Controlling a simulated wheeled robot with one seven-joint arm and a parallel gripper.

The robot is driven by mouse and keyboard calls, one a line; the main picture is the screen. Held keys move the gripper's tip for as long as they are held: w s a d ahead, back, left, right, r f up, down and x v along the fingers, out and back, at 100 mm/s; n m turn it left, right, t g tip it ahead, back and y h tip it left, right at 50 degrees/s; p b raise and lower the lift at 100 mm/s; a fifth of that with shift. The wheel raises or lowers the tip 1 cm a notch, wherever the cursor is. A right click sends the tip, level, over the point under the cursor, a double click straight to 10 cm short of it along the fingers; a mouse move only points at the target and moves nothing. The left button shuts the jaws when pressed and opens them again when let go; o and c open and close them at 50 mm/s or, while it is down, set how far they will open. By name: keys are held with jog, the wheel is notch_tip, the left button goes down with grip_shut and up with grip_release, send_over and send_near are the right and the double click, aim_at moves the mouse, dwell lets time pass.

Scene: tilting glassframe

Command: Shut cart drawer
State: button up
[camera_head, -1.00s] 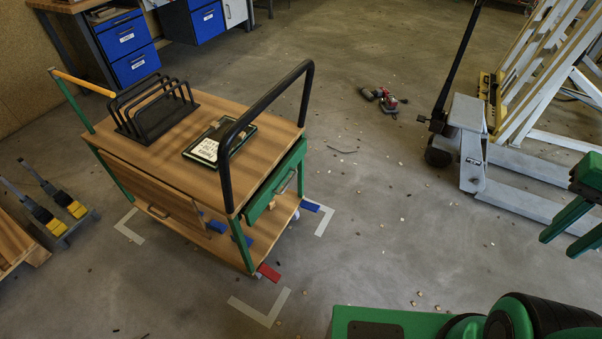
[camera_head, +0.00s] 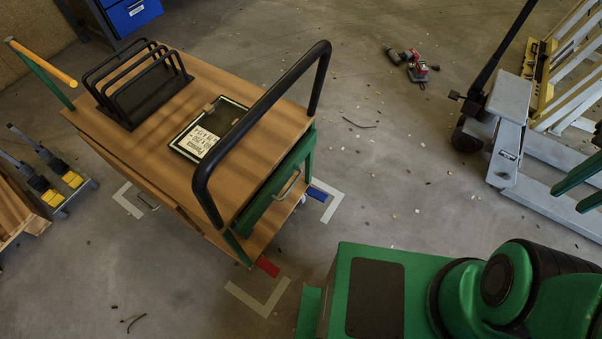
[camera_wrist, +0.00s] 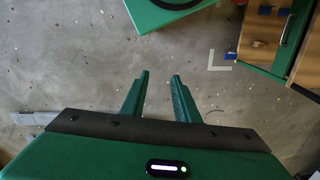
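The cart (camera_head: 150,95) has a wooden top, a green frame and a black push bar. A green drawer (camera_head: 272,200) with a metal handle (camera_head: 289,184) is at its right end, partly behind the push bar; how far it stands out is hard to tell. My gripper (camera_wrist: 160,75) is open and empty over bare floor in the wrist view. Its green fingers (camera_head: 578,188) show at the right edge of the head view, well apart from the cart. Part of the cart (camera_wrist: 262,32) fills the wrist view's upper right.
A black rack (camera_head: 140,85) and a framed panel (camera_head: 208,130) lie on the cart top. A pallet jack (camera_head: 510,110) stands at right, with a red tool (camera_head: 417,72) on the floor. Blue cabinets (camera_head: 130,14) stand behind. Floor right of the cart is mostly free.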

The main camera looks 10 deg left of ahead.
jog(key=shift+w, duration=0.1)
jog(key=w+a+f+n+g+y, duration=0.2)
jog(key=w+a+f+n, duration=0.2)
jog(key=w+a+f, duration=0.4)
jog(key=w+a+f+n+g+y, duration=0.1)
jog(key=w+a+f+n+y, duration=0.15)
jog(key=w+a+f, duration=0.5)
jog(key=w+a+f+n+g+y, duration=0.25)
jog(key=w+a+f, duration=0.25)
jog(key=a+f, duration=0.45)
jog(key=s+a+f+y, duration=0.2)
jog(key=a+f, duration=0.2)
jog(key=a, duration=0.4)
jog(key=s+a+f+y, duration=0.3)
jog(key=a+f, duration=0.1)
jog(key=a, duration=0.4)
jog(key=s+a+f+y, duration=0.2)
jog(key=a+f, duration=0.2)
jog(key=a, duration=0.4)
jog(key=shift+s+a+f+g+y, duration=0.15)
jog(key=shift+a+g+y, duration=0.2)
jog(key=shift+y, duration=0.05)
jog(key=shift+c, duration=0.3)
grip_shut()
